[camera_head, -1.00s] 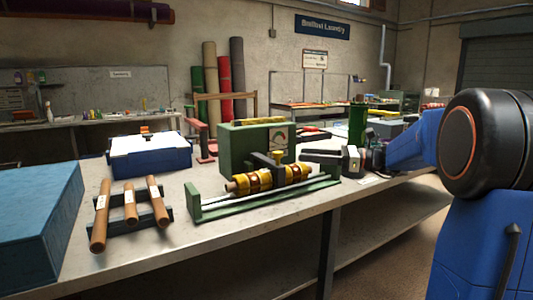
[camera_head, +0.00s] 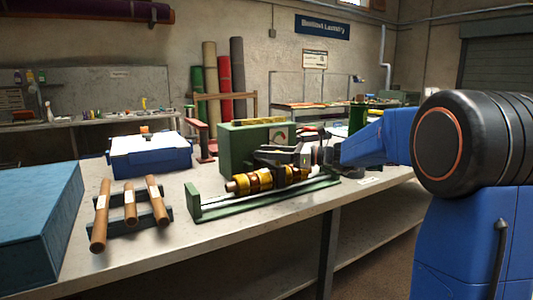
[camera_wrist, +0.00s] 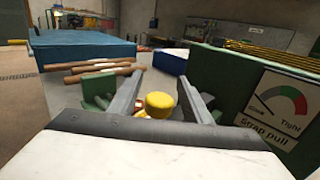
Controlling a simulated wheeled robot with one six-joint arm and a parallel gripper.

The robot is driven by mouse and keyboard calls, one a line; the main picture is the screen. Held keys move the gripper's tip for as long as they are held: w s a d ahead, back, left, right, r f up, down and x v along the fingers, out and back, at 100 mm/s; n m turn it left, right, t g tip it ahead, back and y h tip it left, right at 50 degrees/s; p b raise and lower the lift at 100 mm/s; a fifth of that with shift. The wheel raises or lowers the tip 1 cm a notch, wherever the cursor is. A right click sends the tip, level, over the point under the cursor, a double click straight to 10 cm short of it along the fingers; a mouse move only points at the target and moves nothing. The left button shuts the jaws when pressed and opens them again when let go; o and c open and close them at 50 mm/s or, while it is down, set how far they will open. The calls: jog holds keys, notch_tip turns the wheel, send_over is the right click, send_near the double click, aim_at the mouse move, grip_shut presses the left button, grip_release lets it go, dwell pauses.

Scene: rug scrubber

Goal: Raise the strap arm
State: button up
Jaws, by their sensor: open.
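The green rug scrubber (camera_head: 237,147) stands on the bench with a yellow and brown roller (camera_head: 262,180) lying along its green base. In the wrist view, a yellow knob (camera_wrist: 158,103) shows between the two fingers of my gripper (camera_wrist: 158,98). It is probably the knob of the strap arm; the arm itself is mostly hidden. In the head view, my gripper (camera_head: 290,157) is above the roller, in front of the green housing, and covers the knob. The fingers are apart on either side of the knob. The strap pull dial (camera_wrist: 277,108) is at the right of the wrist view.
Several brown rollers (camera_head: 130,207) lie on a dark rack left of the machine. A blue case with a white top (camera_head: 150,156) stands behind, and a large blue block (camera_head: 35,222) fills the bench's left end. The green housing stands close to my gripper.

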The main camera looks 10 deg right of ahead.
jog(key=shift+a, duration=0.15)
jog(key=shift+c, duration=0.5)
grip_shut()
jog(key=shift+w, duration=0.1)
jog(key=shift+w+a+r, duration=0.1)
jog(key=shift+w+r, duration=0.1)
jog(key=shift+r, duration=0.2)
jog(key=shift+w+a+r+m+g+h, duration=0.5)
jog(key=shift+w+r+m+g+h, duration=0.3)
jog(key=shift+w, duration=0.75)
jog(key=shift+w+a+r+m+g+h, duration=0.45)
jog(key=shift+w+r+m, duration=0.2)
jog(key=shift+w+r, duration=0.65)
jog(key=shift+w+a+r+m+g+h, duration=0.55)
jog(key=shift+w+r+m+h, duration=0.15)
jog(key=shift+w, duration=1.05)
